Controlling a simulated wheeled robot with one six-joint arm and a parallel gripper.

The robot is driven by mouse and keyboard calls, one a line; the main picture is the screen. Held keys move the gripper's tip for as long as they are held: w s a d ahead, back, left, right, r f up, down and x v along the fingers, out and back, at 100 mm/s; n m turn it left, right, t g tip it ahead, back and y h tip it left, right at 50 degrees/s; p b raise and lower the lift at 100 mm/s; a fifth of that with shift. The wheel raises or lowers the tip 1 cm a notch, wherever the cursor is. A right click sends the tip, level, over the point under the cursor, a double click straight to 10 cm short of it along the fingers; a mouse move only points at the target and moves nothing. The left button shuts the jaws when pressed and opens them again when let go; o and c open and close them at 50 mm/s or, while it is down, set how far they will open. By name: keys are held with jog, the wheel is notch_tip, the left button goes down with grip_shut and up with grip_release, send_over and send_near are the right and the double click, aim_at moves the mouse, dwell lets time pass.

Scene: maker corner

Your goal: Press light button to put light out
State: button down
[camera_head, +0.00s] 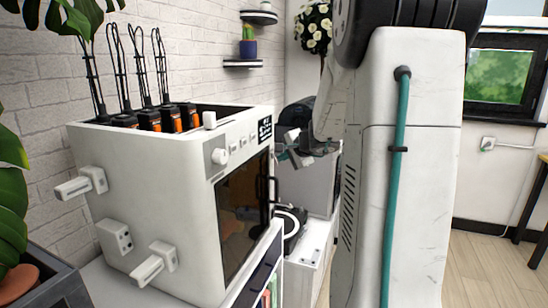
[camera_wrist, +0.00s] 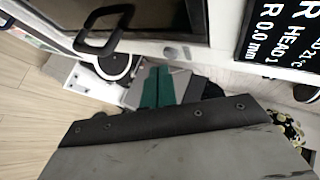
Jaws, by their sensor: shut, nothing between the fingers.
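The white machine (camera_head: 165,190) has a front strip with a round white knob (camera_head: 220,157), small controls beside it and a dark display (camera_head: 265,129). I cannot tell which control is the light button. My gripper (camera_head: 284,153) is shut and empty in front of the strip's right part, near the display. In the wrist view the teal-padded fingertips (camera_wrist: 163,70) lie just below small grey round marks (camera_wrist: 177,53) on the white panel, which may be a button. Whether they touch is unclear. The display (camera_wrist: 282,40) is right of them. The machine's window (camera_head: 243,205) looks dark.
A black door handle (camera_wrist: 104,28) sticks out left of the fingertips in the wrist view. White cabinets (camera_head: 305,265) with a black round item (camera_head: 290,225) stand beyond the machine. A potted plant (camera_head: 20,260) is at the left. Open floor (camera_head: 495,260) lies at the right.

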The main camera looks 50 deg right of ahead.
jog(key=s+d, duration=0.2)
jog(key=s, duration=0.3)
jog(key=shift+s+d, duration=0.15)
jog(key=shift+s, duration=0.15)
